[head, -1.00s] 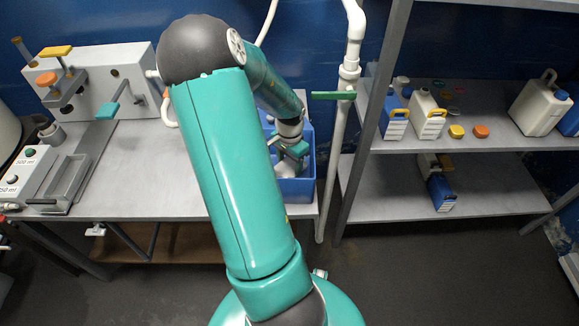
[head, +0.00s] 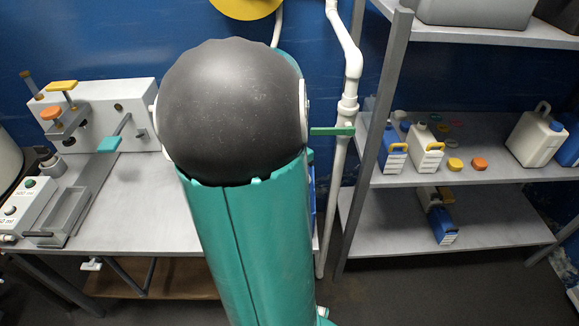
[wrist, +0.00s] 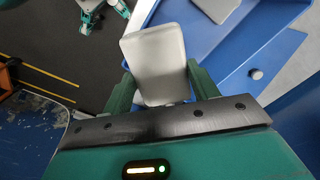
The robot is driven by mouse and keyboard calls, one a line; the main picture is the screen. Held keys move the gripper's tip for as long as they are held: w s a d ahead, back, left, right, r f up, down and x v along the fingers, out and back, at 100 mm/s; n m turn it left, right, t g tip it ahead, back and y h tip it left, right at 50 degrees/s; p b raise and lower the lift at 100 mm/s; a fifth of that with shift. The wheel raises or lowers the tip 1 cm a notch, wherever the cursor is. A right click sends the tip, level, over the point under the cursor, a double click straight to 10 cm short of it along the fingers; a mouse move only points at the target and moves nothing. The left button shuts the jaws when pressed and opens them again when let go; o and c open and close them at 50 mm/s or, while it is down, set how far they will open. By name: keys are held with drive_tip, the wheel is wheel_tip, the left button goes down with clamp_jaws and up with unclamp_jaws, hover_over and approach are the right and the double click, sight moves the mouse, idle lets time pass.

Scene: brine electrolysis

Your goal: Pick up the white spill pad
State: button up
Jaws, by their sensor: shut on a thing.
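The white spill pad (wrist: 155,50) shows in the wrist view as a pale rounded slab. My gripper (wrist: 161,86) is shut on it, with one green finger on each side and the pad's far end sticking out past them. A blue bin (wrist: 272,22) lies beyond the pad to the right, and another white piece (wrist: 216,8) shows in it at the top edge. In the head view my raised arm hides the gripper, the pad and nearly all of the bin; a sliver of blue (head: 312,205) shows at the arm's right.
The grey bench (head: 130,200) carries a grey machine (head: 105,115) with levers at the left. A white pipe with a green valve handle (head: 332,131) stands close right of my arm. A shelf rack (head: 480,185) holds jugs, bottles and coloured caps. Dark floor lies below.

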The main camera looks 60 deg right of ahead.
drive_tip(key=s+a, duration=0.5)
drive_tip(key=a, duration=0.6)
drive_tip(key=shift+s, duration=0.35)
drive_tip(key=shift+a, duration=0.1)
drive_tip(key=o, duration=0.5)
drive_tip(key=c, duration=0.3)
drive_tip(key=shift+w, duration=0.15)
